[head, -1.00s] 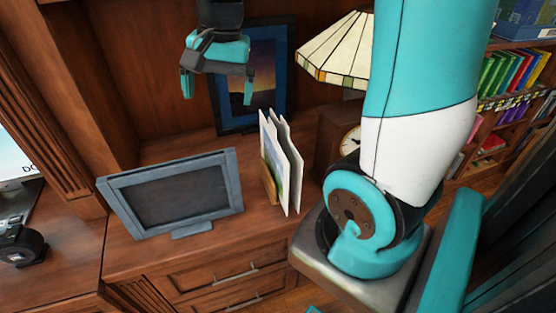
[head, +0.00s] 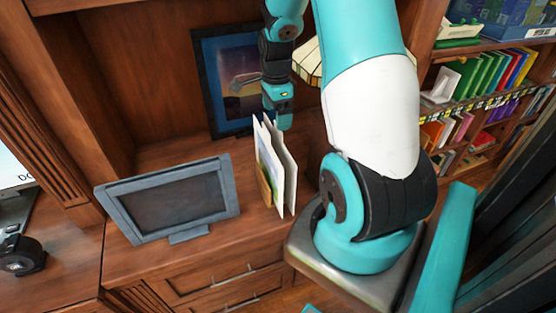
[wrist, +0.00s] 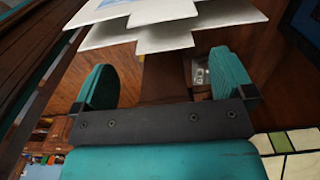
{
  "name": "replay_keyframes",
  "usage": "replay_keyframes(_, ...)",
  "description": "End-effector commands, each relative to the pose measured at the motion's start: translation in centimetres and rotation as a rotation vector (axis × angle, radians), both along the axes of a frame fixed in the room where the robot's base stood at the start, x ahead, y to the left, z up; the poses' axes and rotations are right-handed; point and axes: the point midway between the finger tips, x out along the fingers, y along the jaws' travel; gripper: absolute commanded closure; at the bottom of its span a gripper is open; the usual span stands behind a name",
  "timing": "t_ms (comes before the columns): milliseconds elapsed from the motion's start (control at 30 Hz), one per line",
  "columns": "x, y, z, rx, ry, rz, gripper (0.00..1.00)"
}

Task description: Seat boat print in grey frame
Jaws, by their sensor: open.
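The grey frame (head: 168,198) stands on the desk at the left, its dark panel showing no picture. Several white-edged prints (head: 284,172) stand upright in a small wooden holder (head: 264,187) to its right. A strip of a green and blue picture shows on the nearest print; I cannot tell which one is the boat print. My gripper (head: 280,122) is just behind and above the prints. In the wrist view my gripper (wrist: 163,75) is open and empty, with the prints (wrist: 160,30) ahead of its fingers, across the gap.
A blue-framed sunset picture (head: 232,85) leans at the back wall, behind my gripper. A stained-glass lampshade (head: 308,64) is partly hidden by my arm. A black tape dispenser-like object (head: 22,256) sits at far left. Bookshelves (head: 490,90) stand at right. Desk is clear between frame and prints.

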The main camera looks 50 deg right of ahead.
Motion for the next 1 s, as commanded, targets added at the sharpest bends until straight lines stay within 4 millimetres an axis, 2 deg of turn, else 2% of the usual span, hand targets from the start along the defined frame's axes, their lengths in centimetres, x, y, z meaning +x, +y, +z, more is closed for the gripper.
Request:
replay_keyframes(200, 0.0, -0.2, -1.3, 0.001, 0.002, 0.000, 0.00)
replay_keyframes(500, 0.0, -0.7, -5.2, 0.001, 0.001, 0.001, 0.00)
replay_keyframes(800, 0.0, -0.8, -5.8, -0.001, -0.001, 0.001, 0.00)
replay_keyframes(1000, 0.0, -0.8, -5.8, -0.001, -0.001, 0.001, 0.46)
